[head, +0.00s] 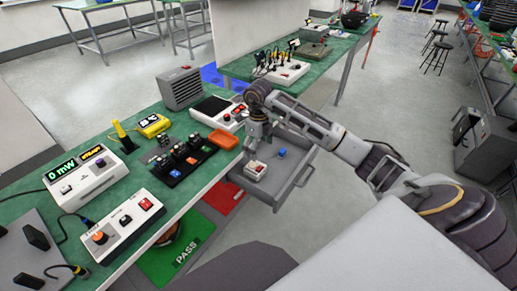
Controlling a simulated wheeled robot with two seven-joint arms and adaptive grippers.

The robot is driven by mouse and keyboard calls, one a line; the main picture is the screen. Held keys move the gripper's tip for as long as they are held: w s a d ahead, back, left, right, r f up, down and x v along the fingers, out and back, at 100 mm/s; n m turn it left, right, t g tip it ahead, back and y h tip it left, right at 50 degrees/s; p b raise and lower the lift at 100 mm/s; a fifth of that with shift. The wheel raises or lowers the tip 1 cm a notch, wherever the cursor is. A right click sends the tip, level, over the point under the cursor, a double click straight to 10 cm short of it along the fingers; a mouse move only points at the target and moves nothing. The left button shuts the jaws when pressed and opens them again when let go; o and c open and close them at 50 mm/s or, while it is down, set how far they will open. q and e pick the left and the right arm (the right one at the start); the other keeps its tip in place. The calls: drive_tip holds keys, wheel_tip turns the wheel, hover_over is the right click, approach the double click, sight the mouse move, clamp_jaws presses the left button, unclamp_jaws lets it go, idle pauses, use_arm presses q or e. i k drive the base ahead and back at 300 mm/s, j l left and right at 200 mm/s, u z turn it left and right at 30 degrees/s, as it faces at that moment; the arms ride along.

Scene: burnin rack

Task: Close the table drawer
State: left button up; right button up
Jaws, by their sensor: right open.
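The grey table drawer (298,179) is pulled out from under the right end of the green-topped table (187,207). A small white and red item (256,167) and a blue item (282,153) lie in it. My right gripper (250,146) is open, pointing down over the drawer's left rear part, near the table edge. My right arm crosses above the drawer's far side. Whether the gripper touches the drawer is not clear. My left gripper is not in the view.
The table holds a power meter (88,180), a box with buttons (117,226), a black tray (181,165), an orange tray (223,139) and a grey ribbed box (180,88). A red mat (222,198) and a green PASS mat (176,254) lie on the floor. Floor right of the drawer is clear.

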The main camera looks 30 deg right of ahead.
sight(281, 177)
drive_tip(key=z, duration=1.55)
